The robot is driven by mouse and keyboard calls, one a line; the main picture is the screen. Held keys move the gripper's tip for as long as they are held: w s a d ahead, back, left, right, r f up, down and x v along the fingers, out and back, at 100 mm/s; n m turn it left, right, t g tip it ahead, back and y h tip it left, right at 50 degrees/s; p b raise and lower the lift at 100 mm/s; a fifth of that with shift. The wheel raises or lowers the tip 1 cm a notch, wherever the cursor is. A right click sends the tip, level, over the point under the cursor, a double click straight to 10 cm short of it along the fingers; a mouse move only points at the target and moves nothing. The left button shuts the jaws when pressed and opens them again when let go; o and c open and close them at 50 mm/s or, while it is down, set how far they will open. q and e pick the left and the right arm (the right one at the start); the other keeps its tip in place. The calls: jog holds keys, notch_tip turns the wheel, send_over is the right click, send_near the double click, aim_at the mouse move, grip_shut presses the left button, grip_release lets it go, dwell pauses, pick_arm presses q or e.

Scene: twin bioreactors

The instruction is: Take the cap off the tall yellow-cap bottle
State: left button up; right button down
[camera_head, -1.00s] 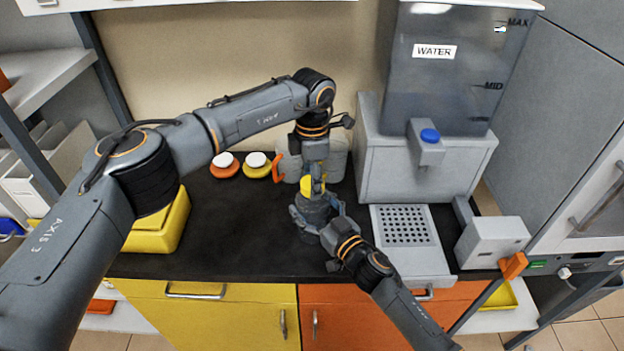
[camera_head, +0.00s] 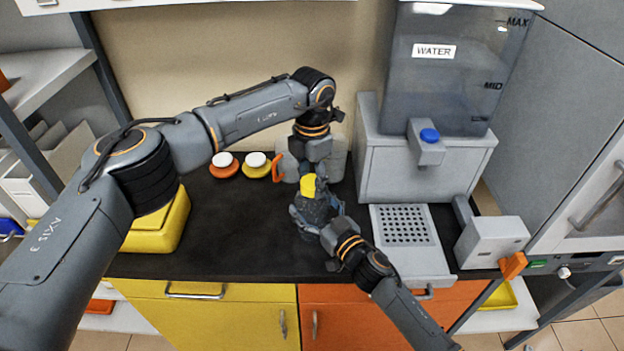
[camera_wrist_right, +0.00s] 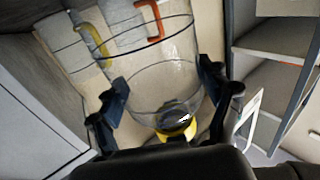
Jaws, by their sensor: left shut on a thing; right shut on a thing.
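The tall yellow-cap bottle (camera_wrist_right: 150,88) is clear and stands upright on the dark bench. In the head view most of it is hidden by my right gripper (camera_head: 314,214), which is shut around its body. The right wrist view shows the clear wall between my two fingers (camera_wrist_right: 163,93). The yellow cap (camera_head: 308,187) is at the bottle's top, above my right gripper; yellow also shows low in the wrist view (camera_wrist_right: 178,132). My left gripper (camera_head: 311,170) comes down from above and is shut on the cap. Whether the cap still touches the neck cannot be told.
Two clear jugs stand close behind, one with an orange handle (camera_head: 278,167). Orange (camera_head: 224,170) and yellow (camera_head: 257,170) items with white tops stand left of them. The water dispenser (camera_head: 425,155) and its drip tray (camera_head: 405,226) are at right. The bench's left middle (camera_head: 235,225) is clear.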

aim_at(312, 182)
pick_arm(q)
jog(key=shift+r, duration=1.05)
jog(key=shift+r, duration=2)
pick_arm(e)
grip_release()
